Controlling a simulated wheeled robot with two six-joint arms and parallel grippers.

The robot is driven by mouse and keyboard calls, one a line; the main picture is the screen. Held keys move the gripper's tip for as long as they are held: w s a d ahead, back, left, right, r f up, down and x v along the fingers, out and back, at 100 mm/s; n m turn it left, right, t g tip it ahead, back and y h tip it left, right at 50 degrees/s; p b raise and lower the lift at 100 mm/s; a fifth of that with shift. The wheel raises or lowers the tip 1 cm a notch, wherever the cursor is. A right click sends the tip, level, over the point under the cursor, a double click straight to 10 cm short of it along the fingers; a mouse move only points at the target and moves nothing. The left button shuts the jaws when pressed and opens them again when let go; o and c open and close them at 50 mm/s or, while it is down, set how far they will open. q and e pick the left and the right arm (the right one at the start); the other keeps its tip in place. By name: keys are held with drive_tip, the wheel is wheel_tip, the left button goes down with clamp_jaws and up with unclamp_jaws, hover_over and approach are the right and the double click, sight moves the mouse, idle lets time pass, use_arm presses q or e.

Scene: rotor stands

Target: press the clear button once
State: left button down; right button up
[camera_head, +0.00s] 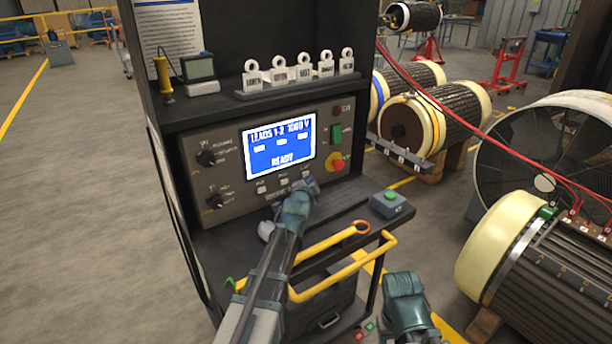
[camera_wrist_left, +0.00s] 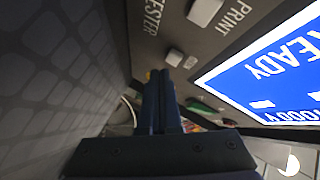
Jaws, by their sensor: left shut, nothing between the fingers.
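The tester panel (camera_head: 228,165) has a row of small pale buttons under its blue screen (camera_head: 279,143), which reads "LEADS 1-2 1000 V" and "READY". The left button (camera_head: 261,187) and middle button (camera_head: 284,181) show in the head view; their labels are too small to read. In the left wrist view one button (camera_wrist_left: 205,12) is beside the word "PRINT". Another button (camera_wrist_left: 175,57) is just past my left fingertips (camera_wrist_left: 160,75); its label is unreadable. My left gripper (camera_head: 299,192) is shut and empty in front of the panel; contact is unclear. My right gripper (camera_head: 403,287) is low; its fingers are unclear.
A red knob (camera_head: 336,162) and green switch (camera_head: 336,134) are on the panel's right. A green-button box (camera_head: 389,203) stands on the shelf. A yellow rail (camera_head: 345,271) runs along the front. Wound rotors (camera_head: 540,260) stand at the right.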

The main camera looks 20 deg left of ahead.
use_arm(q)
drive_tip(key=shift+s+d, duration=0.8)
drive_tip(key=shift+d, duration=0.2)
drive_tip(key=shift+s+d, duration=0.75)
drive_tip(key=shift+d, duration=0.2)
drive_tip(key=shift+r, duration=0.1)
